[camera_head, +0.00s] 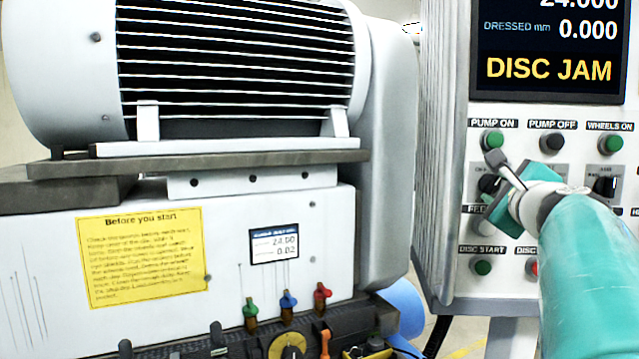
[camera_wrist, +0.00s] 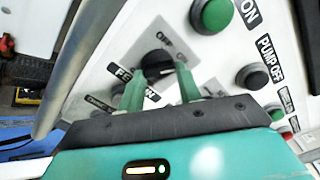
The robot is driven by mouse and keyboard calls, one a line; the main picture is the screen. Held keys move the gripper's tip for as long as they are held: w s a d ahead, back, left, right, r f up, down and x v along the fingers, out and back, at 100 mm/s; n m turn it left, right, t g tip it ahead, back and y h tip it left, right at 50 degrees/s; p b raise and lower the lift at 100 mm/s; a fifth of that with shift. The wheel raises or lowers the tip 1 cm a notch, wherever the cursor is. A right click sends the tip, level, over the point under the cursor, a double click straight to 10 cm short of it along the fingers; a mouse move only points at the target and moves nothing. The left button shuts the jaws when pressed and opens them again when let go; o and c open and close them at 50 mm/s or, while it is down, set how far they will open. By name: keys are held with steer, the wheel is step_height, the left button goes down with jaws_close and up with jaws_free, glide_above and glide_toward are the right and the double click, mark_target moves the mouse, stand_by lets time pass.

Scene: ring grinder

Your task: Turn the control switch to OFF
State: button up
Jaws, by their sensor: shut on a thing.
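The control panel (camera_head: 525,280) is on the right in the head view. A black rotary switch (camera_wrist: 156,64) sits on a grey plate in the wrist view, with small lettering at its upper right that I cannot read for certain. In the head view the same switch (camera_head: 487,184) is partly hidden behind my gripper. My gripper (camera_wrist: 159,76) has its two green fingers on either side of the knob, shut on it. It also shows in the head view (camera_head: 497,190) against the panel. Which mark the knob points to is hard to tell.
A green PUMP ON button (camera_head: 493,141) and a dark PUMP OFF button (camera_head: 551,142) are just above my gripper. Another black switch (camera_head: 606,187) is to the right. The display (camera_head: 549,45) reads DISC JAM. The grinder housing (camera_head: 385,150) stands left of the panel.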

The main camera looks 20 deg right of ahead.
steer(key=n, duration=0.7)
steer(key=shift+w+r, duration=0.1)
steer(key=shift+r, duration=0.05)
steer(key=n, duration=0.6)
steer(key=shift+r+n, duration=0.1)
steer(key=shift+n, duration=0.2)
stand_by(0.3)
steer(key=o, duration=1)
steer(key=shift+s+a, duration=0.1)
steer(key=shift+s, duration=0.1)
steer(key=v, duration=1.3)
steer(key=shift+s+a, duration=0.15)
steer(key=shift+s, duration=0.05)
